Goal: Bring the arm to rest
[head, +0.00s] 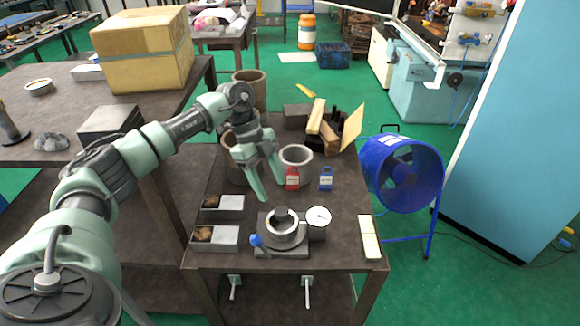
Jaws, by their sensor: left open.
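My left arm comes in from the left and reaches over the dark work table (340,255). My left gripper (270,185) is open and empty, fingers pointing down, above the middle of the table. Below and in front of it is the indexing chuck (283,232), a round metal ring on a grey base with a dark piece in its middle and a blue-knobbed handle at its left. A white dial gauge (318,217) stands at the chuck's right. The gripper appears apart from the chuck. My right gripper is not in view.
A red tag (292,179) and a blue tag (326,178) stand by a grey cylinder (297,158). Two small trays (228,238) lie left of the chuck. Wood blocks (328,132) are at the back. A blue fan (403,172) stands right. A cardboard box (143,50) sits on the left table.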

